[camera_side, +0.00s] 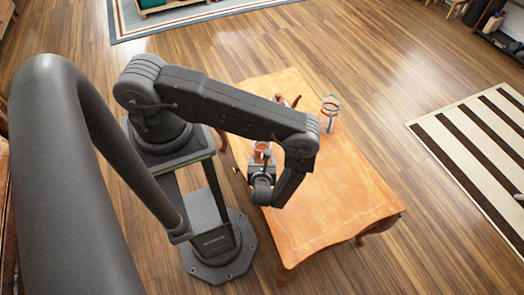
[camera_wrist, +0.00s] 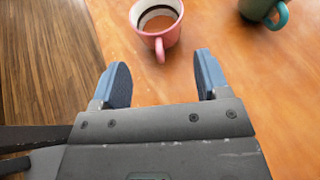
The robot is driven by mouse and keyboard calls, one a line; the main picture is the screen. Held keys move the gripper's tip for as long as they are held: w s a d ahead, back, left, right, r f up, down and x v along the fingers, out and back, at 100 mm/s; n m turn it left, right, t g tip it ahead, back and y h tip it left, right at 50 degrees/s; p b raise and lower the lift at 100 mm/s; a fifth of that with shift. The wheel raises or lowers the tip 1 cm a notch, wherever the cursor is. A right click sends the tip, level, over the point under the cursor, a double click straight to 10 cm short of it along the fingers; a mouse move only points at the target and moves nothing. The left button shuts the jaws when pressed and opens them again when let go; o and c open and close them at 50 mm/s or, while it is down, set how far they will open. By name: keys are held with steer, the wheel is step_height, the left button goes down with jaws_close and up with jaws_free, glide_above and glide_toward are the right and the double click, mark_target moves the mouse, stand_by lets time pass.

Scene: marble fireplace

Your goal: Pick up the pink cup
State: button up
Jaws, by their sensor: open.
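The pink cup (camera_wrist: 170,36) stands upright on the wooden table in the wrist view, at the top centre, with its handle pointing down the picture toward me. Its inside is pale with a dark band and a brownish bottom. My gripper (camera_wrist: 160,78) is open, its two blue fingers apart and empty. The cup is beyond the fingertips, with its handle above the gap between them. In the side view the cup (camera_side: 262,148) is partly hidden by my gripper and wrist.
A green cup with a teal handle (camera_wrist: 276,16) stands to the right of the pink cup. The wooden table (camera_side: 335,195) has bare room at its front right. A rack with coloured rings (camera_side: 330,107) stands near its back edge. The table's left edge is close to the pink cup.

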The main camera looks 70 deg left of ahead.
mark_target(262, 154)
steer(key=shift+f+x, duration=0.15)
steer(key=shift+x, duration=1.5)
steer(key=shift+f+x, duration=0.15)
steer(key=shift+x, duration=1.55)
steer(key=shift+s, duration=0.15)
steer(key=shift+c, duration=0.4)
steer(key=shift+d, duration=0.1)
jaws_close()
